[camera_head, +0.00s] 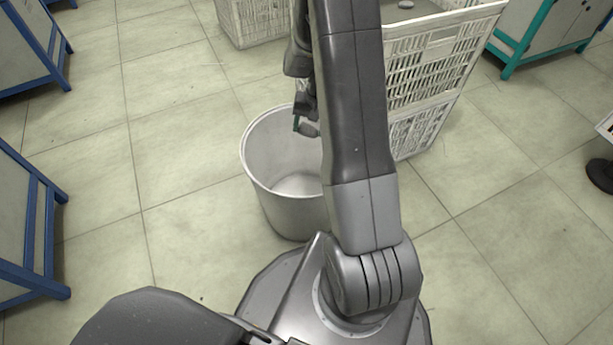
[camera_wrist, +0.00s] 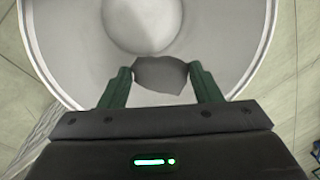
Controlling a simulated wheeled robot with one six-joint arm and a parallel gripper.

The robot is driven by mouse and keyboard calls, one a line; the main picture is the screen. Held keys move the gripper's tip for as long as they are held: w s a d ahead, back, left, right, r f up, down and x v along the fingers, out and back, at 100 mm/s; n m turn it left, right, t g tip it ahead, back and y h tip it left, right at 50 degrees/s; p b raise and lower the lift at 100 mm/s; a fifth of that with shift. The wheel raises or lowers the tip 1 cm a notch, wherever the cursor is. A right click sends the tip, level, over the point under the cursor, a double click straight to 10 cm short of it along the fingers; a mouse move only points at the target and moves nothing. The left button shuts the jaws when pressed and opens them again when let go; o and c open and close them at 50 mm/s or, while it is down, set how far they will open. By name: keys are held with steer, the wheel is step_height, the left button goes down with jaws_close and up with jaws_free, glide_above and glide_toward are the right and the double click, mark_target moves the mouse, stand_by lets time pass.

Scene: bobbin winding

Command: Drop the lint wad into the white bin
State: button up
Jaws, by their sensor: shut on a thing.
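The white bin (camera_head: 283,205) stands on the tiled floor, open at the top, its right side partly hidden behind my arm. It also shows in the wrist view (camera_wrist: 60,50), where its rim and round inner floor fill the upper part. The lint wad (camera_wrist: 161,74) is a grey, uneven lump between the green fingers of my gripper (camera_wrist: 162,80). My gripper is shut on it and holds it over the bin's opening. In the head view the wad (camera_head: 309,129) and my gripper (camera_head: 303,124) are small and partly hidden by my arm, near the bin's far rim.
A white slatted crate stack (camera_head: 425,75) stands behind the bin to the right, close to it. Another white crate (camera_head: 255,20) stands farther back. Blue-framed furniture (camera_head: 35,220) is at the left, and a teal-framed cabinet (camera_head: 535,35) at the back right. Open floor lies left of the bin.

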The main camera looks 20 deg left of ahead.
step_height(320, 180, down, 6)
steer(key=b, duration=0.4)
steer(key=shift+r, duration=0.15)
steer(key=o, duration=1)
steer(key=shift+r, duration=0.15)
steer(key=r+p, duration=0.1)
steer(key=r, duration=0.3)
steer(key=d+r+p, duration=0.1)
steer(key=r+p, duration=0.1)
steer(key=r, duration=0.3)
steer(key=w+d+r+p, duration=0.1)
steer(key=r+p, duration=0.1)
steer(key=r, duration=0.2)
steer(key=shift+d+r, duration=0.2)
steer(key=shift+s+f, duration=0.1)
